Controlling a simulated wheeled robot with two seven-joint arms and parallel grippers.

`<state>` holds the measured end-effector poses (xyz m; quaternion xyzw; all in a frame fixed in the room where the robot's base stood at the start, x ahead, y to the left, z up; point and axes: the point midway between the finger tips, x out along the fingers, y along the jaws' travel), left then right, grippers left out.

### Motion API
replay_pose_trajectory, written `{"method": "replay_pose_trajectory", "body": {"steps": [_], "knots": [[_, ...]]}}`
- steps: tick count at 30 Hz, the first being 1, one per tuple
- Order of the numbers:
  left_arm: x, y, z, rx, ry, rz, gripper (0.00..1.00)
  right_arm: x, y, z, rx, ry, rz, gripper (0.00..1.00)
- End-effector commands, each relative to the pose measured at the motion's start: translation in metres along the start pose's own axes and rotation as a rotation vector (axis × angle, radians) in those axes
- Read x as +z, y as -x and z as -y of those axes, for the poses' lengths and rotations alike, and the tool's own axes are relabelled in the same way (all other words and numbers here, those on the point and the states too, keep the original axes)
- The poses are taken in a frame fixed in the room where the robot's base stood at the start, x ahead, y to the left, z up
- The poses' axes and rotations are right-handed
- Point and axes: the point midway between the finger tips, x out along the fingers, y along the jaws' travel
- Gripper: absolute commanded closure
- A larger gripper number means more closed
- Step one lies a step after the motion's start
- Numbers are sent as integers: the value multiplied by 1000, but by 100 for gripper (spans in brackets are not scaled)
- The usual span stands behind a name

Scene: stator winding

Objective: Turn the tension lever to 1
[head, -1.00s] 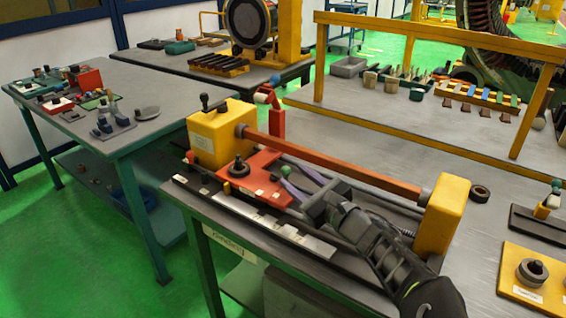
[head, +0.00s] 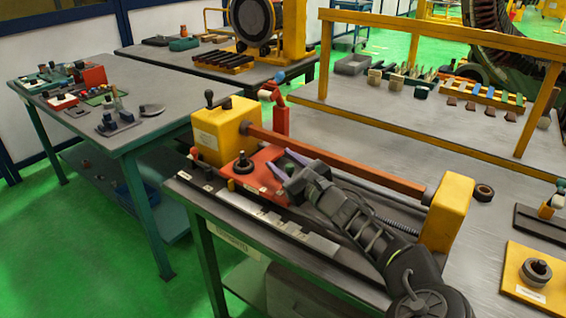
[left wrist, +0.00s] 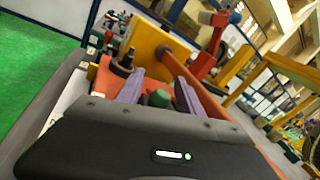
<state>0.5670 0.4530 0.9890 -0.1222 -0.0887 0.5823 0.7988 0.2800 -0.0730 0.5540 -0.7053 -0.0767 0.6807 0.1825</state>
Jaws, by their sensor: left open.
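The winding machine has a red carriage (head: 262,172) with a black knob (head: 243,163) on it. A green knob (left wrist: 160,98) shows in the left wrist view between my purple fingers, with a gap to each. I cannot tell for sure that it is the tension lever's knob; no number marks can be read. My left gripper (head: 279,158) is open over the right part of the carriage, just right of the black knob. In the head view the gripper hides the green knob. My right gripper is not in view.
Yellow end blocks (head: 224,131) (head: 446,212) carry a red-brown bar (head: 335,160) running close behind my left gripper. A red post (head: 281,118) with a lever stands behind the bar. A pale strip (head: 270,218) lies along the front of the machine.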

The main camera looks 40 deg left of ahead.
Motion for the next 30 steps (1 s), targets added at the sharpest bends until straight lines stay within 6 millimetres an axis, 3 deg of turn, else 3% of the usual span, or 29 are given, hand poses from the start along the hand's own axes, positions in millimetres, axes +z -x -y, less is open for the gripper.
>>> {"method": "replay_pose_trajectory", "body": {"steps": [5, 21, 30], "knots": [[0, 0, 0, 0, 0, 0, 58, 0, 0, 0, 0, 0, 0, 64], [0, 0, 0, 0, 0, 0, 100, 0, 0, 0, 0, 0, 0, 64], [0, 0, 0, 0, 0, 0, 100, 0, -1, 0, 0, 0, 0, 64]]}}
